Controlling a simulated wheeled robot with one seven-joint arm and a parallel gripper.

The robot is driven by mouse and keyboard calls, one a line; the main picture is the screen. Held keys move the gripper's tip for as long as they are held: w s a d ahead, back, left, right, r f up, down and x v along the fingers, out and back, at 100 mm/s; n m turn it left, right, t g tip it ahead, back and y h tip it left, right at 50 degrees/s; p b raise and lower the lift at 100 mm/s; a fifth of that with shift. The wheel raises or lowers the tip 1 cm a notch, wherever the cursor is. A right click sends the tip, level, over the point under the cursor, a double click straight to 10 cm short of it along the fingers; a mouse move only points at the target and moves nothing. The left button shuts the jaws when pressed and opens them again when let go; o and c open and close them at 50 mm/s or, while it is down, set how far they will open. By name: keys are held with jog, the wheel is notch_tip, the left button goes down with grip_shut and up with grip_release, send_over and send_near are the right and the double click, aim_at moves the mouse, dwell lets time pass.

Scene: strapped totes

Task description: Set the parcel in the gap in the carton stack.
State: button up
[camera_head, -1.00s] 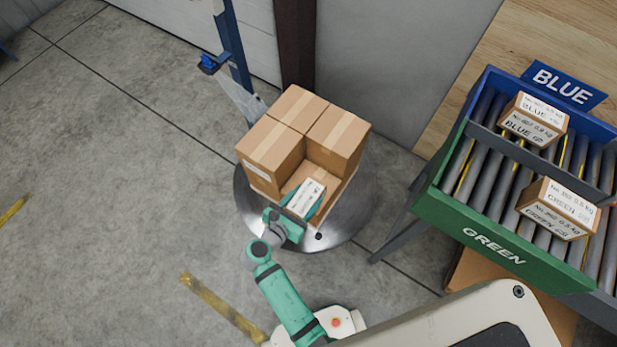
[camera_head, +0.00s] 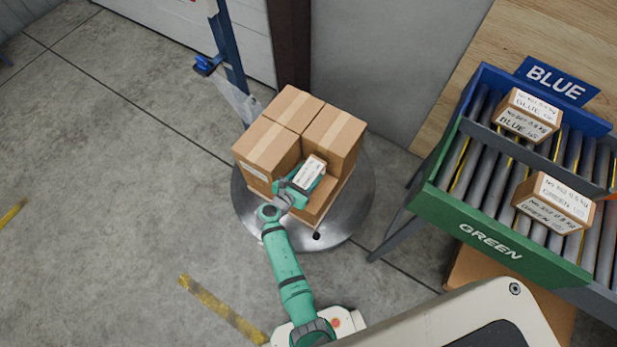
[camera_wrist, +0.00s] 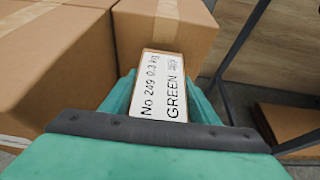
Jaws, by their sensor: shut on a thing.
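The parcel (camera_head: 310,171) is a small brown box with a white label; in the wrist view (camera_wrist: 161,92) the label reads No 249, 0.3 kg, GREEN. My gripper (camera_head: 306,177) is shut on it, with a green finger on each side. The carton stack (camera_head: 286,103) has tall cartons at the left, back and right. The gap is its front corner, where a lower carton top (camera_head: 319,199) shows. The parcel is over this gap, close to the inner faces of the tall cartons. I cannot tell whether it touches anything below; my gripper hides part of the gap.
The stack stands on a pallet on a round metal plate (camera_head: 250,215). A roller rack with a GREEN front (camera_head: 480,240) and a BLUE sign (camera_head: 557,80) holds labelled boxes at the right. A blue post (camera_head: 230,55) stands behind the stack. The left floor is clear.

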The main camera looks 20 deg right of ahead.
jog(key=shift+w+f, duration=0.1)
jog(key=shift+f, duration=1.45)
jog(key=shift+f, duration=0.15)
jog(key=o, duration=1.3)
